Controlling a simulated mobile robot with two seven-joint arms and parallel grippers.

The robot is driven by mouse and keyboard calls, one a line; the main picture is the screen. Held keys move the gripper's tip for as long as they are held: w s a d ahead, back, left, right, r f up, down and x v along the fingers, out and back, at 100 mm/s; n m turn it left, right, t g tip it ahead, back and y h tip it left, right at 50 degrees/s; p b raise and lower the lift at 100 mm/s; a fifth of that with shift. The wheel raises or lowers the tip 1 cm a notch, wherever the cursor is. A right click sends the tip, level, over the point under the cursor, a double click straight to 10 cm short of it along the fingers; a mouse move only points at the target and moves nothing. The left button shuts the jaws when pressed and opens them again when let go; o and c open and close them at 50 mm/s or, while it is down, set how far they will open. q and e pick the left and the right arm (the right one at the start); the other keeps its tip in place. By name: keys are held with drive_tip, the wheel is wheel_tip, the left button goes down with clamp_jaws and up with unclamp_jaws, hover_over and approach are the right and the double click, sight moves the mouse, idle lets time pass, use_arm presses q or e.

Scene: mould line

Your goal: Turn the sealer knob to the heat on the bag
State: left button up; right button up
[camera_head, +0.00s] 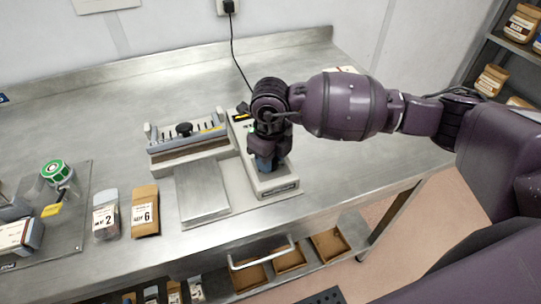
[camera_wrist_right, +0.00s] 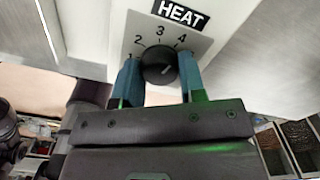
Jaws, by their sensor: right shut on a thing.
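The sealer (camera_head: 270,180) stands on the steel bench, with its long bar and jaw (camera_head: 188,140) on the left side. My right gripper (camera_head: 266,162) reaches down over the control box and covers its dial in the head view. In the right wrist view, its blue fingers stand on both sides of the black knob (camera_wrist_right: 158,65), shut on it. The HEAT dial plate (camera_wrist_right: 168,38) shows 1 to 4; the pointer's number is unclear. A clear bag (camera_head: 105,215) labelled 2 and a brown bag (camera_head: 145,212) labelled 6 lie left of the sealer. My left gripper is out of view.
A bare metal plate (camera_head: 201,192) lies in front of the sealer jaw. A grey mat (camera_head: 62,222) at the left bears a green-lidded jar (camera_head: 56,172). A black cord (camera_head: 234,55) runs from the wall socket. The bench is clear right of the sealer. Shelves with jars stand at far right.

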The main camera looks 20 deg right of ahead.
drive_tip(key=shift+m, duration=0.5)
drive_tip(key=o, duration=0.9)
wheel_tip(320, 180, up, 11)
drive_tip(key=shift+f, duration=0.1)
idle(0.5)
